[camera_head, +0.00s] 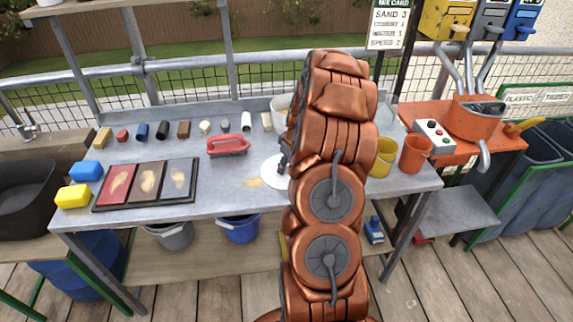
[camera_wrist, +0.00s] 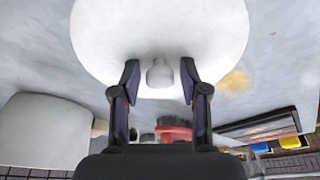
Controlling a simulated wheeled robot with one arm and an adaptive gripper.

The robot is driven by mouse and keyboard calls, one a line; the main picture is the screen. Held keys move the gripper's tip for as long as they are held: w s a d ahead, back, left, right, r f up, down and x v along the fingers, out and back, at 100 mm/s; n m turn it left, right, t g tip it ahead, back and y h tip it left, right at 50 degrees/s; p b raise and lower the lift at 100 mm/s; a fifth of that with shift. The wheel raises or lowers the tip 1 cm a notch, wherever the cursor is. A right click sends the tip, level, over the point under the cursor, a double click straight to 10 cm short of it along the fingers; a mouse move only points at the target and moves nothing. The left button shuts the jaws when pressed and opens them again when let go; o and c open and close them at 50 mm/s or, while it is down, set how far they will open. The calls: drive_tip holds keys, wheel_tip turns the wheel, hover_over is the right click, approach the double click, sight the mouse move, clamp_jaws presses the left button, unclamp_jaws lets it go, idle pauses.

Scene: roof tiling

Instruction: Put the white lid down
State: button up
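The white lid (camera_head: 272,173) is a round disc at the middle of the grey table, partly hidden behind my copper arm in the head view. It fills the upper part of the wrist view (camera_wrist: 160,30), with its small knob (camera_wrist: 160,73) towards my gripper. My gripper (camera_wrist: 160,80) has one finger on each side of the knob, with a visible gap on both sides. It is open and not holding the knob. The lid looks flat on the table, though the contact underneath is not visible. The head view hides my gripper behind the arm.
A white bucket (camera_head: 281,105) stands behind my arm, partly hidden. A red-handled tool (camera_head: 228,145) lies left of the lid. A tray of colour samples (camera_head: 147,182) and two sponges are further left. Yellow (camera_head: 384,158) and orange (camera_head: 416,154) buckets stand right.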

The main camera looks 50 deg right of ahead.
drive_tip(key=shift+o, duration=0.2)
drive_tip(key=shift+r, duration=0.2)
drive_tip(key=b+v, duration=0.4)
drive_tip(key=v, duration=0.8)
drive_tip(key=s+a+r+g+y, duration=0.1)
drive_tip(key=s+a+r, duration=0.15)
drive_tip(key=a, duration=0.95)
drive_tip(key=s+a+r+g, duration=0.1)
drive_tip(key=s+a+r, duration=0.15)
drive_tip(key=a, duration=1.05)
drive_tip(key=s+a+g, duration=0.1)
drive_tip(key=s+a, duration=0.3)
drive_tip(key=s, duration=0.3)
drive_tip(key=s+a+f+m+g+h, duration=0.1)
drive_tip(key=s+a, duration=0.3)
drive_tip(key=s, duration=0.3)
drive_tip(key=s+a, duration=0.4)
drive_tip(key=s, duration=0.4)
drive_tip(key=shift+a+f+m+g, duration=0.3)
drive_tip(key=shift+a+g, duration=0.1)
drive_tip(key=shift+r+p, duration=0.1)
drive_tip(key=shift+p, duration=0.25)
